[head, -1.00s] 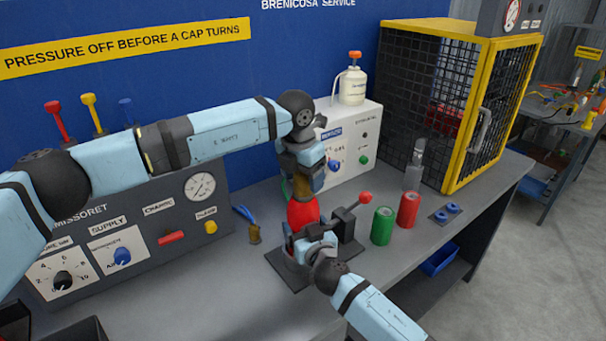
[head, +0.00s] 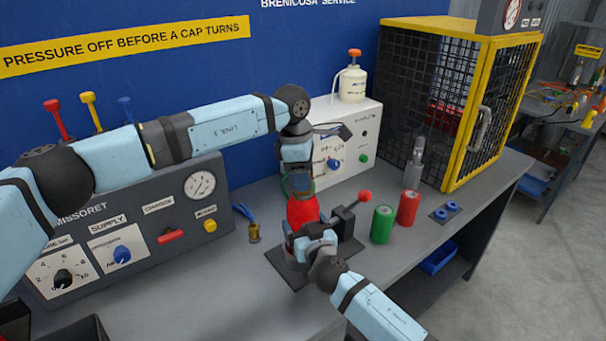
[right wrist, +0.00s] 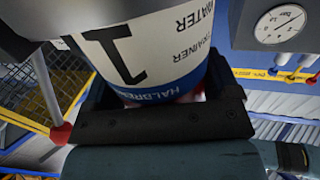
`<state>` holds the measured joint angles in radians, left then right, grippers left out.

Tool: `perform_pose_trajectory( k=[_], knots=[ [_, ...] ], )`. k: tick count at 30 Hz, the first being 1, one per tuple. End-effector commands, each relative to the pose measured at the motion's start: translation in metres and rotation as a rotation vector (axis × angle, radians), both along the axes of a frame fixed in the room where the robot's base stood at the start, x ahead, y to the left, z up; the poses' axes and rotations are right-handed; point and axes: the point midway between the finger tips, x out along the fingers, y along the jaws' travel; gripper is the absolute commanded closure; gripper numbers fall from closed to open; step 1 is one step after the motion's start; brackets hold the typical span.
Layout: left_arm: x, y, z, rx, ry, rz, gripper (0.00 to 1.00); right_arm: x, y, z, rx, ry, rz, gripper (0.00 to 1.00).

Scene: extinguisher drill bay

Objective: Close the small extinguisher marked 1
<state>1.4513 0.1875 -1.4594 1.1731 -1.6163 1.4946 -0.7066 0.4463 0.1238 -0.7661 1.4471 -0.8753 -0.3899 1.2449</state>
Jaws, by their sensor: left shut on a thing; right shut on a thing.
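The small extinguisher (head: 302,211) stands upright in a dark clamp (head: 342,222) with a red-knobbed lever, on a dark base plate (head: 285,268). Its red body shows between my two grippers. In the right wrist view its white and blue label (right wrist: 150,55) bears a large 1. My left gripper (head: 298,188) comes down from above and is shut on the extinguisher's top, which it mostly hides. My right gripper (head: 297,238) is shut around the body low down. Its dark jaw (right wrist: 165,122) lies across the label's edge in the right wrist view.
A green can (head: 382,225) and a red can (head: 408,208) stand right of the clamp. A brass fitting with a blue hose (head: 254,231) stands left. The supply panel (head: 140,225) and a white test box (head: 345,145) stand behind. A yellow-framed cage (head: 460,110) is at the back right.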

Motion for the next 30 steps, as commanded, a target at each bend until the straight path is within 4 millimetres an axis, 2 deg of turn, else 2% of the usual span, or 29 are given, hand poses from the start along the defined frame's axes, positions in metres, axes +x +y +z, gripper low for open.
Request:
perform_pose_trajectory(
  k=[1,2,4,5,14,24,30],
  knots=[
    [0.001,0.001,0.0,0.001,-0.001,0.002,0.81,0.0,0.0,0.0,-0.001,0.0,0.0,0.84],
    [0.001,0.001,0.0,0.001,-0.002,0.002,0.45,0.0,0.0,0.0,-0.001,0.0,0.0,0.84],
    [0.001,0.001,0.0,0.001,-0.002,0.003,0.29,0.0,0.0,0.0,-0.001,0.0,0.0,0.84],
    [0.001,0.001,0.0,0.001,-0.002,0.003,0.27,0.0,0.0,0.0,-0.001,0.0,0.0,0.84],
    [0.0,0.0,0.002,0.0,-0.002,0.003,0.27,0.0,0.0,0.0,-0.001,0.0,0.0,0.84],
    [0.0,0.0,0.041,0.0,-0.003,0.003,0.27,0.0,0.0,0.0,-0.001,0.0,0.0,0.84],
    [0.0,0.0,0.045,0.001,-0.001,0.003,0.27,0.0,0.0,0.0,-0.001,0.0,0.0,0.84]
  ],
)
